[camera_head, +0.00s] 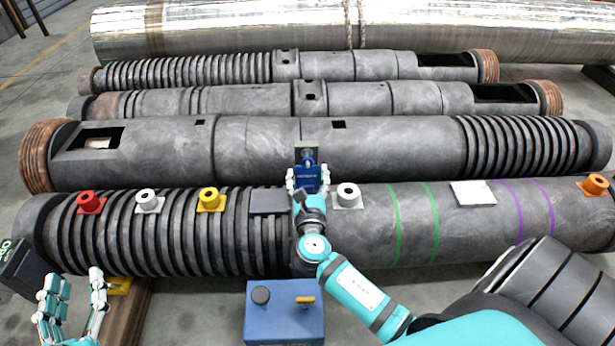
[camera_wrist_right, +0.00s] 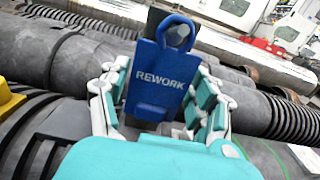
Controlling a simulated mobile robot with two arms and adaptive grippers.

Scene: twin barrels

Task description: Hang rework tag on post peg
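The blue rework tag (camera_head: 308,178), lettered REWORK (camera_wrist_right: 158,80), is upright between the fingers of my right gripper (camera_head: 308,182). The tag's top loop (camera_wrist_right: 177,30) stands in front of a dark post (camera_wrist_right: 153,20). My left gripper (camera_head: 72,308) is open and empty at the lower left.
The near barrel (camera_head: 365,240) carries red (camera_head: 88,203), white (camera_head: 148,202), yellow (camera_head: 210,200) and orange (camera_head: 595,185) fittings and a white plate (camera_head: 472,193). A blue box (camera_head: 284,325) stands in front. Other barrels lie behind, including one with a wide slot (camera_head: 340,160).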

